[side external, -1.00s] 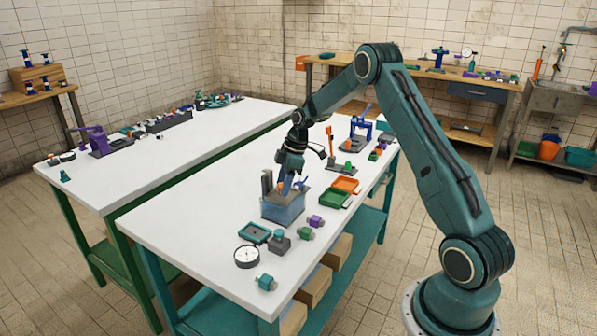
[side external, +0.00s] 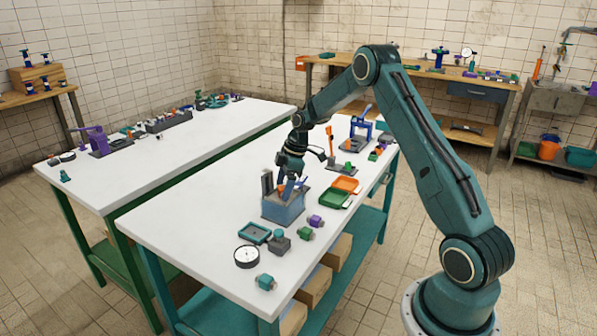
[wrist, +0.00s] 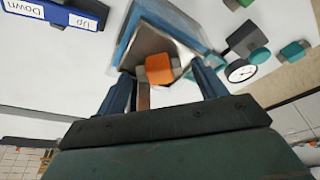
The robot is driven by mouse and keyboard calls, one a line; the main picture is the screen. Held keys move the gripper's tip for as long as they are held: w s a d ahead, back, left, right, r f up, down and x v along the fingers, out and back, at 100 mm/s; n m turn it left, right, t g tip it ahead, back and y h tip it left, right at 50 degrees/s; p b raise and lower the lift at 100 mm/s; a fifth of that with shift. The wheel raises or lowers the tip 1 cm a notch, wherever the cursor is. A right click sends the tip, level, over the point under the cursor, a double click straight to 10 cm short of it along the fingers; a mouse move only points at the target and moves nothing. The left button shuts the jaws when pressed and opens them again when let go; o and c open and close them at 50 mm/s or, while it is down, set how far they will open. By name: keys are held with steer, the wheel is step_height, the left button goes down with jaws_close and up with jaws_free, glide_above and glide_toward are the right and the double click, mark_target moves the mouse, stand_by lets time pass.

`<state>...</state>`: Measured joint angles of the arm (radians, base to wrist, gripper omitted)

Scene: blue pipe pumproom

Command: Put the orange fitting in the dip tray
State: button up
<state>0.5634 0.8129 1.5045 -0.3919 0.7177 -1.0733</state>
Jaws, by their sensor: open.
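The orange fitting (wrist: 160,69) sits on the grey top of a blue box (side external: 283,210). In the side view a little orange of the fitting (side external: 281,188) shows beside the fingers. My gripper (side external: 288,192) points down over the box. In the wrist view my gripper (wrist: 162,82) is open, with one blue finger to each side of the fitting and gaps between. I cannot tell how deep the fingers reach. Shallow trays stand nearby: a teal one (side external: 267,240), a green one (side external: 346,204) and an orange one (side external: 346,184). Which is the dip tray is not clear.
A dial gauge (side external: 246,257), a grey block (side external: 280,245) and small green and purple fittings (side external: 315,221) stand in front. A blue press (side external: 361,126) stands behind. The white bench is clear on the left.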

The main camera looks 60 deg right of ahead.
steer(key=v, duration=1.2)
steer(key=shift+r, duration=0.15)
stand_by(0.4)
steer(key=s+a+r+m+t+h, duration=0.1)
steer(key=s+a+r+m, duration=0.1)
steer(key=s+a+r, duration=0.45)
steer(key=s+a+r+m+h, duration=0.15)
steer(key=s+a+r, duration=0.25)
steer(key=a+r, duration=0.5)
steer(key=s+a+f+m, duration=0.1)
steer(key=s+a, duration=0.2)
steer(key=s, duration=0.3)
steer(key=s+a+f+m+t, duration=0.1)
steer(key=s+a+m, duration=0.1)
steer(key=s, duration=0.5)
steer(key=s+a+f+m+t, duration=0.1)
steer(key=s+a+f+m, duration=0.1)
steer(key=s+a, duration=0.2)
steer(key=s, duration=0.2)
steer(key=shift+s, duration=0.35)
